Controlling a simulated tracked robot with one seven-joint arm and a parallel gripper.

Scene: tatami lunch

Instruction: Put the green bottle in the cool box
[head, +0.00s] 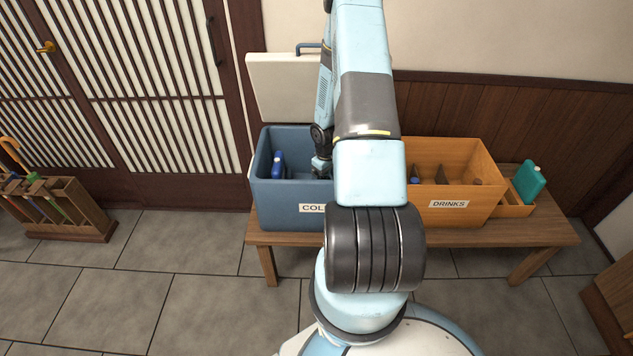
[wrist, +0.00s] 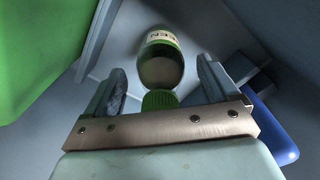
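The cool box (head: 277,205) is the open blue box labelled "COL…" on the bench, its white lid raised behind. My gripper (head: 321,168) reaches down inside it at the right. In the wrist view, the green bottle (wrist: 161,74) is inside the box, with its green cap towards me and its labelled body farther off. My gripper (wrist: 161,88) is open, with a finger on each side of the bottle and gaps between. The bottle is hidden in the head view. Whether it stands or leans is unclear.
A blue bottle (head: 279,164) is in the cool box, left of my gripper. A large green thing (wrist: 40,50) fills the wrist view's upper left. An orange drinks crate (head: 455,210) and a teal bottle (head: 529,183) are to the right on the bench (head: 420,236).

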